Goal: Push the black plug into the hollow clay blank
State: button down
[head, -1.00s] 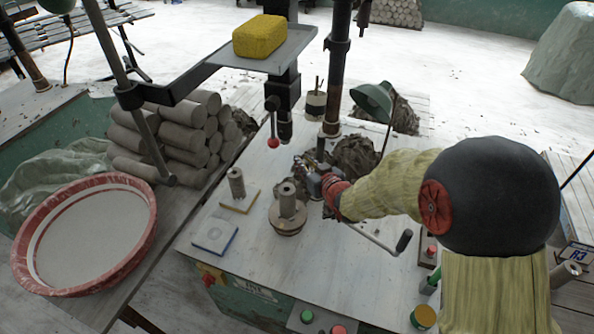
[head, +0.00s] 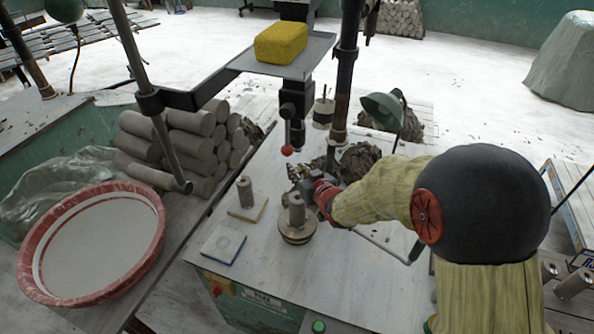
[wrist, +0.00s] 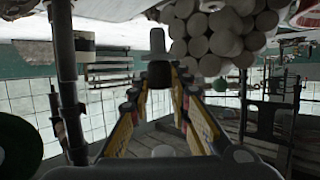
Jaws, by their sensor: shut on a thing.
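A grey hollow clay blank (head: 297,210) stands upright on a round disc (head: 297,236) on the work table. A second grey cylinder (head: 245,191) stands on a yellow-edged tile to its left. My gripper (head: 303,176) is just behind and to the right of the blank on the disc, close to it. In the wrist view, my gripper (wrist: 158,82) has its yellow-sided fingers closed on the dark plug (wrist: 158,74). A grey cylinder with a wider rim (wrist: 157,42) shows beyond the plug. I cannot tell whether plug and blank touch.
A blue-edged tile (head: 222,245) lies at the table's left front. A red-knobbed lever (head: 286,150) and a dark post (head: 343,80) stand behind the blank. A red-rimmed basin (head: 150,215) and stacked clay cylinders (head: 190,140) are at left. A clay heap (head: 358,162) lies behind my gripper.

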jog(key=shift+f+b, duration=2)
jog(key=shift+f, duration=0.55)
jog(key=shift+f+b, duration=2)
jog(key=shift+b, duration=0.3)
jog(key=c, duration=1.6)
grip_release()
jog(key=v, duration=1.2)
